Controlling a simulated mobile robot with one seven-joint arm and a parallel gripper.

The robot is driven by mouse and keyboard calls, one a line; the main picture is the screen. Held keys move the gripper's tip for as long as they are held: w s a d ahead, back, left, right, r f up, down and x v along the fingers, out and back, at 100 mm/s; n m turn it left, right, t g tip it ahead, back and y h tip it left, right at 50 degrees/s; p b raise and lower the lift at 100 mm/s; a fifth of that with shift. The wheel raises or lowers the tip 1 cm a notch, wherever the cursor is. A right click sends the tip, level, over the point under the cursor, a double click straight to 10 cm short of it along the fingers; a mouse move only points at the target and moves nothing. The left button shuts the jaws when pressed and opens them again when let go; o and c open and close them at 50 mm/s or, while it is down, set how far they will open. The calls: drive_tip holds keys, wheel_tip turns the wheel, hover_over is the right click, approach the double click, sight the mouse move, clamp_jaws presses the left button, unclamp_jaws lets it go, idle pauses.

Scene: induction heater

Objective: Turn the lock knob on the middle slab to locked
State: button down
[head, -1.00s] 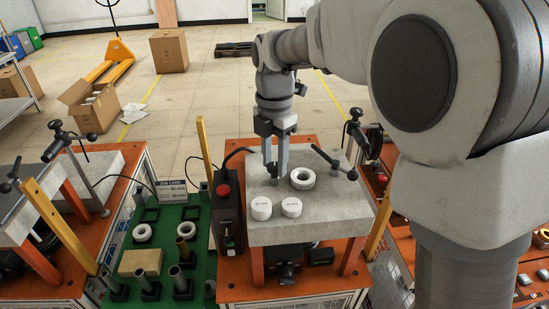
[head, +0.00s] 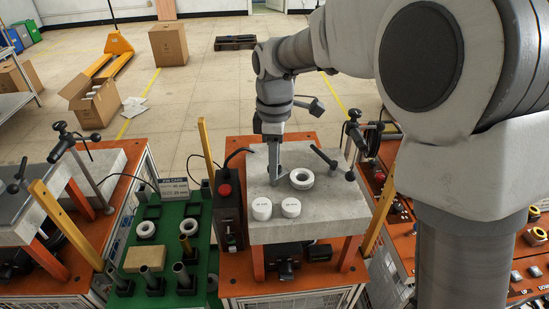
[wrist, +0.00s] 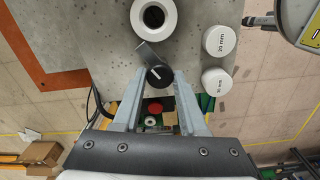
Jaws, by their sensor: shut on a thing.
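The middle slab (head: 325,228) is a grey stone block on orange legs. The lock knob (wrist: 159,76) is small, round and black with a white line, near the slab's edge in the wrist view. A grey flat strip (wrist: 148,53) runs from the knob toward the white ring (wrist: 154,15). My gripper (wrist: 160,80) is shut on the knob, one finger on each side. I cannot read from the line whether the knob is locked.
Two white cylinders (head: 262,208) (head: 291,207) and the ring (head: 302,178) stand close by on the slab. A control box with a red button (head: 224,190) is left of the slab.

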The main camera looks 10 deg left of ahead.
drive_tip(key=m+p, duration=0.1)
drive_tip(key=m, duration=0.5)
drive_tip(key=shift+r+m, duration=0.1)
drive_tip(key=shift+m, duration=0.2)
idle(0.4)
drive_tip(key=shift+c, duration=2.2)
unclamp_jaws()
wheel_tip(320, 180, up, 17)
drive_tip(key=shift+r+p, duration=0.15)
drive_tip(key=shift+p, duration=0.25)
drive_tip(key=shift+d, duration=0.1)
